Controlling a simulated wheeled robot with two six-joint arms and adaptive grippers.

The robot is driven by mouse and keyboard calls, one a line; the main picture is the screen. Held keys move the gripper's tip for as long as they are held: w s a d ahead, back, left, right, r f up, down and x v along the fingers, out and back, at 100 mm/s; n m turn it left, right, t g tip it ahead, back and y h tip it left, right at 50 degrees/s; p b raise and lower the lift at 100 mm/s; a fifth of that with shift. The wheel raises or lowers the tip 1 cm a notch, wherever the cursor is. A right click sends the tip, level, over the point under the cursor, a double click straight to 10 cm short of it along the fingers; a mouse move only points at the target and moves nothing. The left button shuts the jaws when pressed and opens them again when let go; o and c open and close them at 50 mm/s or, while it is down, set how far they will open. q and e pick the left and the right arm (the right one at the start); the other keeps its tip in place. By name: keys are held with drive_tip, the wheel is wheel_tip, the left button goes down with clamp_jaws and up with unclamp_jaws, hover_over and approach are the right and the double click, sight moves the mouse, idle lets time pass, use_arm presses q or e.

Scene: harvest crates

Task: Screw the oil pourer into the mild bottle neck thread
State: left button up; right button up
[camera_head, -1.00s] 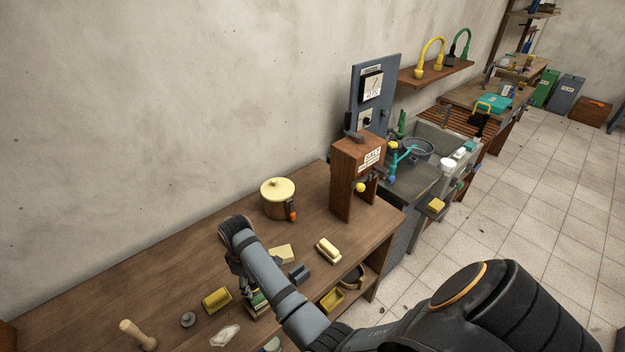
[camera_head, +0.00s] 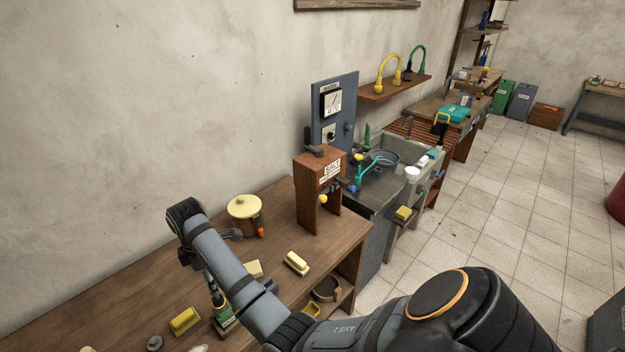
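My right arm crosses the front of the view, with its wrist over the wooden workbench (camera_head: 112,310). My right gripper (camera_head: 208,276) points down below the wrist, mostly hidden by the arm. Just under it a small green bottle-like thing (camera_head: 221,308) stands upright on the bench, partly covered by the arm. I cannot tell whether the gripper touches it, or whether the fingers are open or shut. I cannot make out the oil pourer or a neck thread. My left gripper is not in view.
On the bench are a lidded pot (camera_head: 244,208), a yellow block (camera_head: 184,320), a butter-like block (camera_head: 297,263) and a small grey knob (camera_head: 154,343). A wooden salt box (camera_head: 319,180) stands at the bench's far end. A sink (camera_head: 408,150) lies beyond.

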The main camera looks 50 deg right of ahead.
drive_tip(key=s+d+f+m, duration=0.4)
drive_tip(key=f, duration=0.2)
drive_tip(key=s+d+r+m+t, duration=0.15)
drive_tip(key=s+m, duration=0.35)
drive_tip(key=s, duration=0.5)
drive_tip(key=s+d+m+t, duration=0.2)
drive_tip(key=s+d+m, duration=0.15)
drive_tip(key=s, duration=0.65)
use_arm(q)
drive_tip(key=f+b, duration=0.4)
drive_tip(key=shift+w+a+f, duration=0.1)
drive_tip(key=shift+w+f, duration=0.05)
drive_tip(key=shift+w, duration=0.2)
use_arm(e)
wheel_tip(320, 180, down, 22)
drive_tip(key=w+d, duration=0.1)
drive_tip(key=shift+w+d+m+g+h, duration=0.2)
drive_tip(key=shift+m+g+h, duration=0.2)
drive_tip(key=shift+m+g, duration=0.05)
